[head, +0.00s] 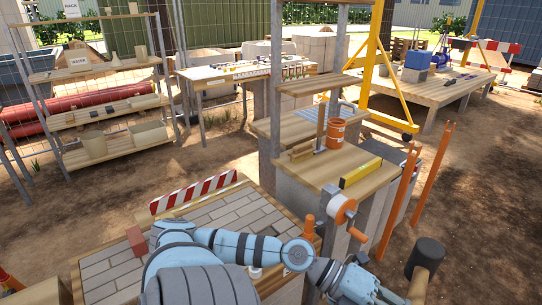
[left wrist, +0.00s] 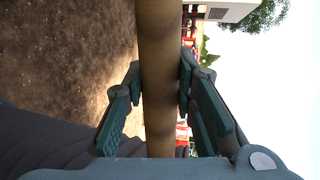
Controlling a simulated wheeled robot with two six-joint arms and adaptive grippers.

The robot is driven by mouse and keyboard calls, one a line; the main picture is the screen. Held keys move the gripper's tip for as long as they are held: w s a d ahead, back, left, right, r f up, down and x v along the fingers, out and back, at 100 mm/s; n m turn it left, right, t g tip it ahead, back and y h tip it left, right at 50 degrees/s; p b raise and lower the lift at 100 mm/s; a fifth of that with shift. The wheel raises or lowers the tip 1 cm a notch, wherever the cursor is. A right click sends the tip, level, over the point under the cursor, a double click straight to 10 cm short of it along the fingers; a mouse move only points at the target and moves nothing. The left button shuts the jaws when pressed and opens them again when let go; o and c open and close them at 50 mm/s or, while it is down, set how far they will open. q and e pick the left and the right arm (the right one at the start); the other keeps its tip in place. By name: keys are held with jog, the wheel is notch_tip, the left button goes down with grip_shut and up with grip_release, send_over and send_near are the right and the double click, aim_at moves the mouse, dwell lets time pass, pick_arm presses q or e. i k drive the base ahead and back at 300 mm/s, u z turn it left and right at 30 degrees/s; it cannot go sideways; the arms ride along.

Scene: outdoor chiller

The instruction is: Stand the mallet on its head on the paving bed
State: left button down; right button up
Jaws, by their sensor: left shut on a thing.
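The mallet has a black head (head: 427,254) and a pale wooden handle (head: 417,286). It is held up off the ground at the lower right, head upward, and the handle's lower part is cut off by the frame edge. My left gripper (head: 398,298) is shut on the handle. In the left wrist view the handle (left wrist: 161,75) runs between the two fingers of my left gripper (left wrist: 160,85). The paving bed (head: 245,208) is a wood-edged top with grey pavers at the lower centre, left of the mallet. My arm hides part of it. My right gripper is not in view.
A reddish brick (head: 137,241) lies at the bed's left part, and a red-white striped board (head: 194,191) stands along its back edge. A wooden bench (head: 325,172) with a yellow level (head: 361,173) and orange bucket (head: 336,133) stands behind. Orange posts (head: 400,190) rise near the mallet.

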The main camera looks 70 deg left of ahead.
aim_at(242, 212)
jog(key=u, duration=0.3)
jog(key=i, duration=2.2)
jog(key=u, duration=1.55)
jog(key=i, duration=1.15)
jog(key=u, duration=1.55)
jog(key=i, duration=0.25)
jog(key=u, duration=0.05)
